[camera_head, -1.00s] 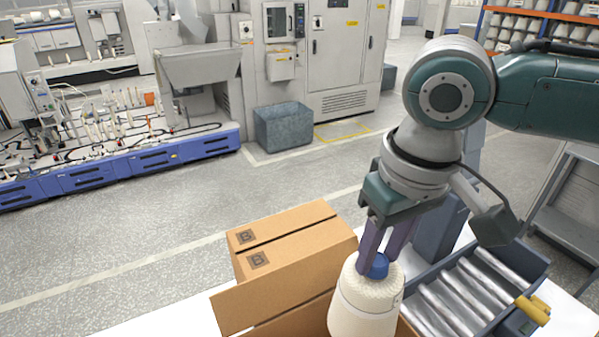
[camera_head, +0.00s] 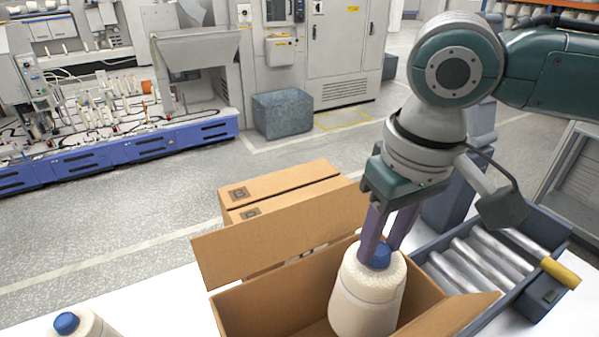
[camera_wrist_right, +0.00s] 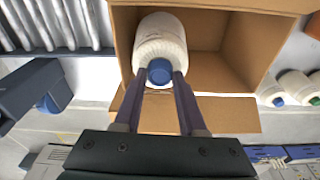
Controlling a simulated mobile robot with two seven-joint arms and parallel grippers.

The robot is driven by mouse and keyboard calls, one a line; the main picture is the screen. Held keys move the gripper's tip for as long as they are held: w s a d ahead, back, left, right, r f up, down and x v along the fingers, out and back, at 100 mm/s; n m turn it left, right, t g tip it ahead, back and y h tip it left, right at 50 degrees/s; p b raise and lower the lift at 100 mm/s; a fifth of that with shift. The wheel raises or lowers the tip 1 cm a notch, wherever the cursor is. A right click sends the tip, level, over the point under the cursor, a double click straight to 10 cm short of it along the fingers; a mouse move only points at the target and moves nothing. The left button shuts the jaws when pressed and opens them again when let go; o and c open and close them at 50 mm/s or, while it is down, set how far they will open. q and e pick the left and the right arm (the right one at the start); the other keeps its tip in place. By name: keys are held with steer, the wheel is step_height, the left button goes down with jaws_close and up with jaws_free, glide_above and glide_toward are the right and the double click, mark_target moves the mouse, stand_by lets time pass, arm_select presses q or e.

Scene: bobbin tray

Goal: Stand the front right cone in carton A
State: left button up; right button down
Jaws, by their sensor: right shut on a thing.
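My right gripper (camera_head: 378,250) is shut on the blue tip of a cream cone (camera_head: 366,298). The cone hangs upright within the opening of an open brown carton (camera_head: 262,312). In the right wrist view the cone (camera_wrist_right: 160,38) lies inside the outline of the carton (camera_wrist_right: 222,75), close to one side wall. The right gripper's fingers (camera_wrist_right: 160,78) flank the blue tip there. I cannot tell whether the cone's base touches the carton floor. No letter shows on this carton. My left gripper is not in view.
A closed carton marked B (camera_head: 285,185) stands behind the open one. A roller conveyor (camera_head: 480,265) with a yellow-ended bar is at right. Another blue-tipped cone (camera_head: 82,325) is at the lower left. The white table (camera_head: 150,305) is bare between that cone and the carton.

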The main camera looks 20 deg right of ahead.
step_height(320, 180, down, 9)
steer(key=b, duration=0.4)
steer(key=shift+r+b, duration=0.1)
steer(key=shift+b, duration=0.2)
steer(key=shift+f+b, duration=0.3)
steer(key=shift+f, duration=0.3)
steer(key=shift+c, duration=2)
jaws_free()
steer(key=r, duration=0.6)
steer(key=s+r, duration=0.1)
steer(key=r, duration=0.3)
